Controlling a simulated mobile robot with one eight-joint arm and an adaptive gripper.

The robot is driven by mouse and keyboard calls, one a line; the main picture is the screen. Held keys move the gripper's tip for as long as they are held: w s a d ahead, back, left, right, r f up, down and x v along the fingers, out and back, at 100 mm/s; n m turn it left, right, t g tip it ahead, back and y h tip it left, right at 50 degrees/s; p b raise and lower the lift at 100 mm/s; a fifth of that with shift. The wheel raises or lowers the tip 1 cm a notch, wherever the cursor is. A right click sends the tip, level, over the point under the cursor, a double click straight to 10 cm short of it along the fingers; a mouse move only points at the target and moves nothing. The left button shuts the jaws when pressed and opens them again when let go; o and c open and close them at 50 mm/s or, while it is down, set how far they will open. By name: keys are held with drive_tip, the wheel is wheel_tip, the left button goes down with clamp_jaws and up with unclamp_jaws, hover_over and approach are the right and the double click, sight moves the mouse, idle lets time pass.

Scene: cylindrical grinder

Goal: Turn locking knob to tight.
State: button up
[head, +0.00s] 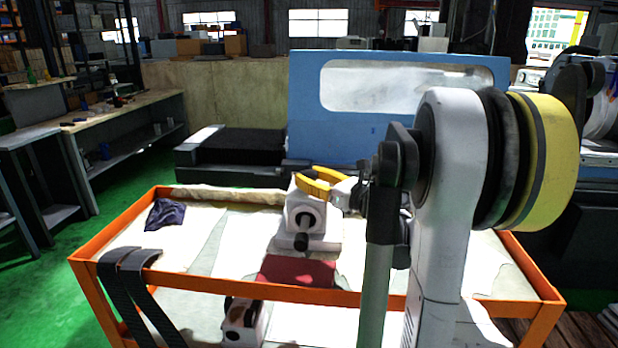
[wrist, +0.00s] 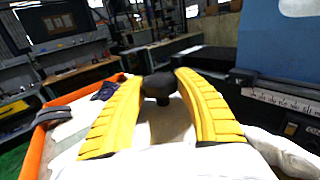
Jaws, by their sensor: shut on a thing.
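A white cast unit (head: 306,215) stands on the orange-framed cart, with a dark round hole and a black knob (head: 301,242) on its front. My gripper (head: 318,183) has yellow fingers and is at the top of this unit, reaching in from the right. In the wrist view, a dark locking knob (wrist: 158,88) sits between the tips of the yellow fingers (wrist: 162,78), and my gripper is shut on it. In the head view the fingers hide this knob. Its turn angle cannot be told.
The orange cart (head: 190,276) has raised edges and carries a dark cloth (head: 164,214) and a red pad (head: 296,272). Black straps (head: 130,270) hang over its front left corner. A blue machine cover (head: 400,120) stands behind. A workbench (head: 120,110) is at the left.

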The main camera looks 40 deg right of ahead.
drive_tip(key=shift+h, duration=0.3)
